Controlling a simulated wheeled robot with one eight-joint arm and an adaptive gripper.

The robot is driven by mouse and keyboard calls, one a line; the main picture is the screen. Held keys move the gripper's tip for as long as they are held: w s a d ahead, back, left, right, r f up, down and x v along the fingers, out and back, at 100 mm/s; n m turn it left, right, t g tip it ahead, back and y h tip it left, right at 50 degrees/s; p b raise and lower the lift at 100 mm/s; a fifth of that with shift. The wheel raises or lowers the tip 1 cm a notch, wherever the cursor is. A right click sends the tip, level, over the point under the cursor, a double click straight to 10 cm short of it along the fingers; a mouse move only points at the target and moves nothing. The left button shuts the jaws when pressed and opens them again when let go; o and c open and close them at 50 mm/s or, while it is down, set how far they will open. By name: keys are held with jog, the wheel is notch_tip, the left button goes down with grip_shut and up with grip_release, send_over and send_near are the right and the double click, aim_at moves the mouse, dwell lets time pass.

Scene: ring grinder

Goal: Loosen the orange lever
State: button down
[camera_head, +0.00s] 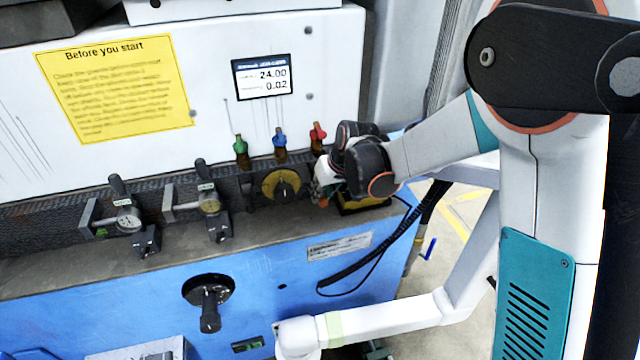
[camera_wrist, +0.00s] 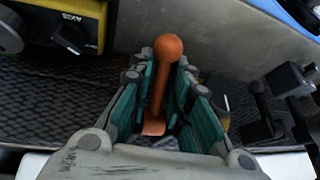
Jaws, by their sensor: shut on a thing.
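The orange lever (camera_wrist: 160,90) shows in the wrist view as a thin rod with a round ball at its end. It stands between the two teal-padded fingers of my gripper (camera_wrist: 169,100), which are closed around it. In the head view my gripper (camera_head: 324,190) is at the right end of the machine's ledge, and the wrist and fingers hide most of the lever there.
A yellow pendant box (camera_head: 365,203) lies beside my gripper. Two gauges (camera_head: 127,218) stand farther left. A black cable hangs over the blue front.

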jog(key=shift+s+r+g+h+p, duration=0.1)
jog(key=shift+s+g+h+p, duration=0.1)
jog(key=shift+g, duration=0.3)
jog(key=shift+s+r+g+h+p, duration=0.1)
jog(key=shift+g+p, duration=0.1)
jog(key=shift+g, duration=0.3)
jog(key=shift+d, duration=0.1)
jog(key=c, duration=1.6)
grip_release()
jog(key=shift+c, duration=0.2)
jog(key=shift+v, duration=3.75)
jog(key=shift+c, duration=0.2)
